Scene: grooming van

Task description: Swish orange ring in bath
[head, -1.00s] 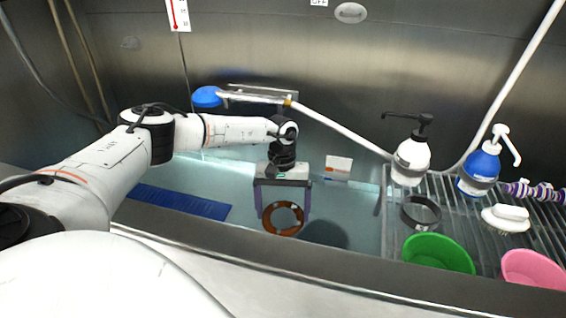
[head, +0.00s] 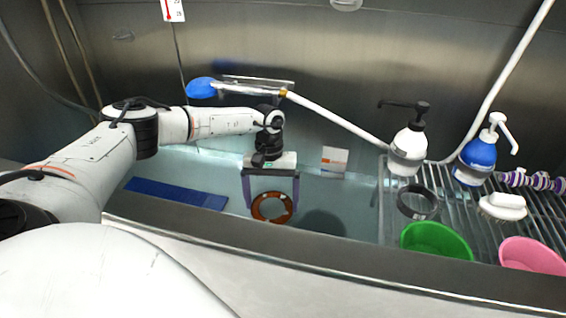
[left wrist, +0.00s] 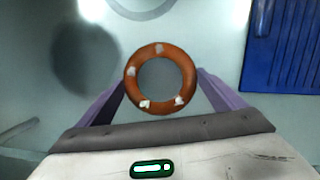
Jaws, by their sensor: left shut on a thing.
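The orange ring (head: 272,221) is a brown-orange hoop with pale patches. It also shows in the left wrist view (left wrist: 131,80). My left gripper (head: 271,204) points down into the bath (head: 335,248), its purple fingers set wide and shut on opposite outer sides of the ring. The ring hangs in the bath with a dark round shadow beside it on the pale blue-green floor. I cannot tell how deep it sits in the water. My right gripper is not in view.
A blue mat (head: 175,194) lies left in the bath. On the rack at right are a black ring (head: 404,207), pump bottles (head: 407,152) (head: 474,161), a white brush (head: 503,207), a green bowl (head: 436,241) and a pink bowl (head: 532,256). A blue-headed sprayer (head: 201,88) lies behind my arm.

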